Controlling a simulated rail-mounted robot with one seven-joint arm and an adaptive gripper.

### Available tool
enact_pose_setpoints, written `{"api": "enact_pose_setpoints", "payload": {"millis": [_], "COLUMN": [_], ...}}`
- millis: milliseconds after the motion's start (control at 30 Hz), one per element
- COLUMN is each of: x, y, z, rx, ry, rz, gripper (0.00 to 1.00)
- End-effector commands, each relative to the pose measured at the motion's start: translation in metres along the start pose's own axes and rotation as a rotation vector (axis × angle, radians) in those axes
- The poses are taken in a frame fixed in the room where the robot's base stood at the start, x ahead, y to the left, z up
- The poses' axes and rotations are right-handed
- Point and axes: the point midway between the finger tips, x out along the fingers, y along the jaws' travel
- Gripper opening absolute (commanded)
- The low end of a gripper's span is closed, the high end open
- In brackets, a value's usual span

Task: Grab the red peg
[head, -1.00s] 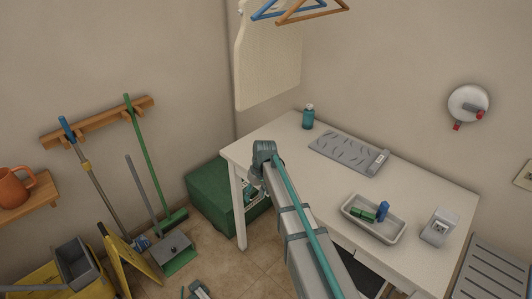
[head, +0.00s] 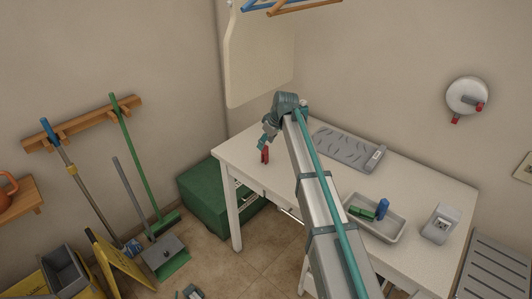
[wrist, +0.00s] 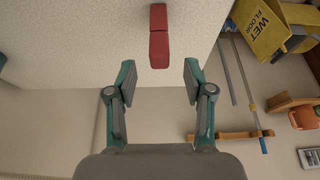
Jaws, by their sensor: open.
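The red peg (head: 265,155) stands upright on the white table (head: 240,155) near its left corner in the head view. In the wrist view the red peg (wrist: 158,40) lies ahead of my fingertips, roughly centred between them. My gripper (head: 262,143) is just above and beside the peg in the head view; whether they touch there is unclear. In the wrist view my gripper (wrist: 159,75) is open, its two teal fingers wide apart, with nothing between them and a small gap to the peg.
A grey tray (head: 350,222) with a green block (head: 361,213) and a blue block (head: 382,208) sits on the table's right half. A grey textured board (head: 345,150) lies behind my arm. A green box (head: 205,195) stands on the floor left of the table.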

Motion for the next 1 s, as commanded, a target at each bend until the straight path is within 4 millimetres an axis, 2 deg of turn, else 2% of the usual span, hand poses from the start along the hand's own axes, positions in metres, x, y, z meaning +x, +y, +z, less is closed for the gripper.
{"api": "enact_pose_setpoints", "payload": {"millis": [267, 600, 833, 867, 1000], "x": [0.015, 0.055, 0.058, 0.058, 0.058], "y": [0.000, 0.000, 0.000, 0.000, 0.000], "z": [0.001, 0.004, 0.005, 0.005, 0.005], "rx": [0.001, 0.001, 0.001, 0.001, 0.001], "ry": [-0.001, -0.001, 0.000, 0.000, -0.001], "rz": [-0.001, 0.000, 0.000, 0.000, 0.000], "gripper": [0.52, 0.52, 0.52, 0.50, 0.27]}}
